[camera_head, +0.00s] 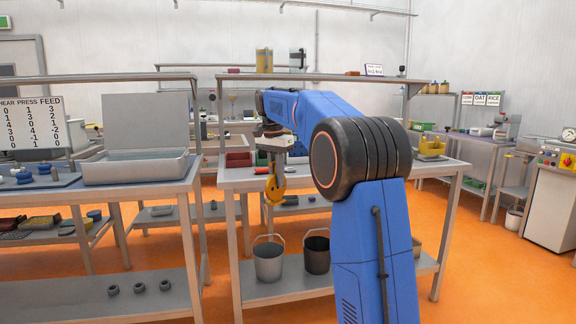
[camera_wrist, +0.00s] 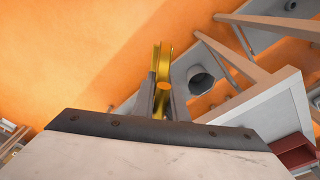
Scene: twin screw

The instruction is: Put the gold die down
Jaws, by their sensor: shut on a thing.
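The gold die (camera_head: 275,188) hangs below my gripper (camera_head: 272,172) at the front edge of the middle bench. In the wrist view the gold die (camera_wrist: 158,60) stands between the two grey fingers of my gripper (camera_wrist: 162,88), which are shut on it. It looks like a yellow bar with a channel and a rounded notch. Orange floor shows behind it, with the bench off to the right. The fingers are hard to make out in the head view.
The left bench holds a large grey tray (camera_head: 135,169). Orange floor separates the benches.

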